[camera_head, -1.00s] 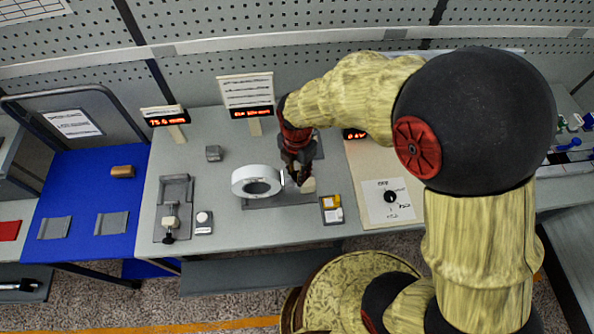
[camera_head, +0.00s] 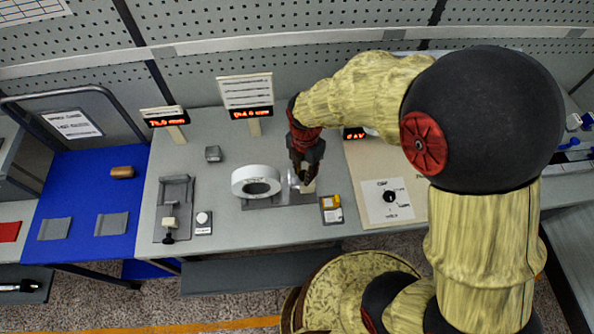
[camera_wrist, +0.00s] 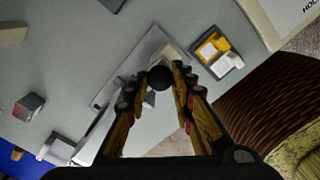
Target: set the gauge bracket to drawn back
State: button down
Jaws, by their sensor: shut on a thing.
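The gauge bracket (camera_head: 308,187) is a small pale block on a grey base plate (camera_head: 265,202), just right of a thick white ring (camera_head: 241,178). A narrow gap with a silvery part shows between ring and bracket. My gripper (camera_head: 304,177) comes down over the bracket from above and hides much of it. In the wrist view, the fingertips (camera_wrist: 159,75) are closed around a round black knob (camera_wrist: 160,78), with part of the grey base plate (camera_wrist: 151,44) beyond it.
A yellow-and-white button box (camera_head: 331,209) stands close at right, and a dial panel (camera_head: 388,201) farther right. A lit display (camera_head: 252,113) is behind. A small grey block (camera_head: 213,153) and another fixture (camera_head: 175,191) stand left. Bench surface between them is free.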

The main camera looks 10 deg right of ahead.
jog(key=d, duration=0.2)
jog(key=shift+d, duration=0.35)
jog(key=c, duration=1.5)
grip_release()
jog(key=shift+d, duration=0.1)
jog(key=shift+r, duration=0.1)
notch_tip(320, 180, up, 12)
